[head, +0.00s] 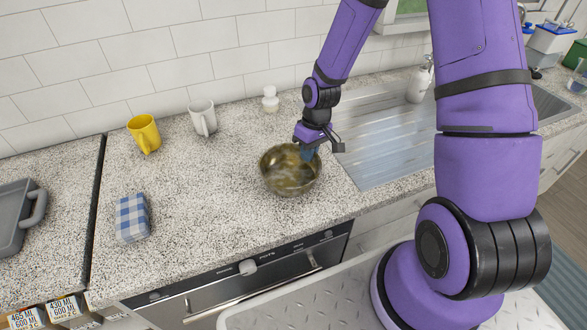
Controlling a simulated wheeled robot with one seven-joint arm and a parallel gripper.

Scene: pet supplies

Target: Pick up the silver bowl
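A round metal bowl (287,176) with a brownish, silver-gold sheen stands upright on the speckled counter, left of the sink's drainboard. My gripper (309,152) is at the bowl's upper right rim, pointing down. Its fingers are small and partly hidden by the wrist, so I cannot tell whether they are open, or touching the rim. The inside of the bowl looks empty apart from reflections.
A yellow mug (144,133), a white mug (203,117) and a small white bottle (270,99) stand along the wall. The metal drainboard (385,135) is at the right. Counter left of the bowl is clear.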

